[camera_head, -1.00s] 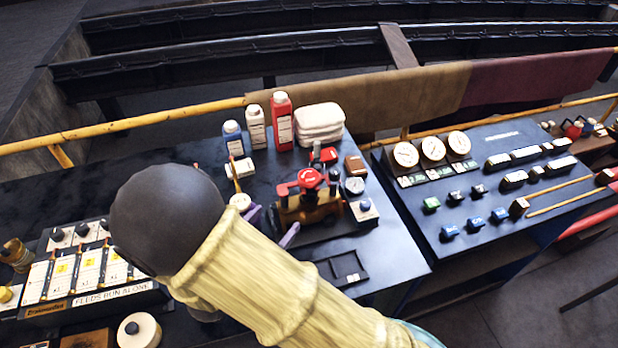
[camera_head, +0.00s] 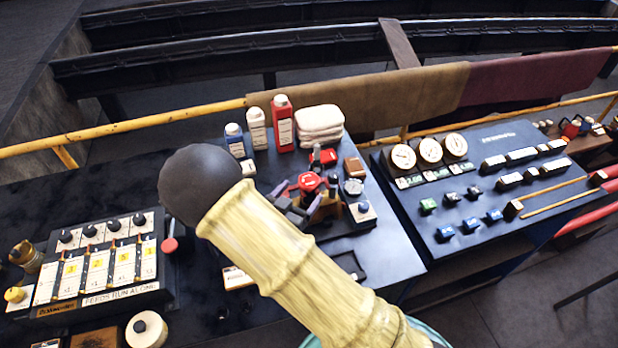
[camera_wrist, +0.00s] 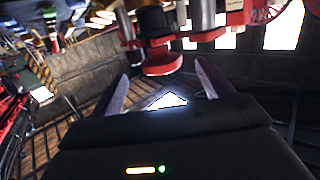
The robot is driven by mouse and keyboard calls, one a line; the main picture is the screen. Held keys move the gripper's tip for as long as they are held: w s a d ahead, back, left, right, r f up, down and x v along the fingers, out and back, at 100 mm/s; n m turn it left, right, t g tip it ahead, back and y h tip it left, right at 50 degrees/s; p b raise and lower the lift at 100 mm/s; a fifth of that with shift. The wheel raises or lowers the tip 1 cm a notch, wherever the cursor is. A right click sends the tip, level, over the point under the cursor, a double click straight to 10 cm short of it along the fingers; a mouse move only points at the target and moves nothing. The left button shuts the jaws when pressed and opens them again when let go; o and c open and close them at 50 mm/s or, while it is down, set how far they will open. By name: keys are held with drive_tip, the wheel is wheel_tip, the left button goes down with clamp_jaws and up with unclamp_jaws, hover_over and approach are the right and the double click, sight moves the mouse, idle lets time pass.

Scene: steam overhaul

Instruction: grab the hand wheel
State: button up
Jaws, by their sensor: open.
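The red hand wheel (camera_head: 309,181) sits on top of a brass valve body on a dark base in the head view. My gripper (camera_head: 290,200) is at the left side of the valve, partly hidden behind my arm. In the wrist view, my gripper (camera_wrist: 162,78) has its two fingers spread wide with nothing between them. A red disc (camera_wrist: 163,63), which looks like the hand wheel, shows just beyond and between the fingertips. I cannot tell whether a finger touches it.
Bottles (camera_head: 257,128) and folded white towels (camera_head: 319,124) stand behind the valve. A switch panel (camera_head: 97,262) lies at left, and a console with dials (camera_head: 430,149) stands at right. A yellow rail (camera_head: 130,123) runs behind.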

sight(307, 182)
drive_tip(key=shift+w+d, duration=0.1)
drive_tip(key=shift+w, duration=0.15)
drive_tip(key=shift+w+d+r+p, duration=0.1)
drive_tip(key=shift+w+d+p, duration=0.1)
drive_tip(key=shift+w+p, duration=0.15)
drive_tip(key=x, duration=0.1)
drive_tip(key=p+x, duration=0.2)
drive_tip(key=x, duration=0.1)
drive_tip(key=shift+w+r, duration=0.1)
drive_tip(key=shift+r, duration=0.15)
drive_tip(key=shift+w+f, duration=0.15)
drive_tip(key=shift+w, duration=0.05)
drive_tip(key=c, duration=1.3)
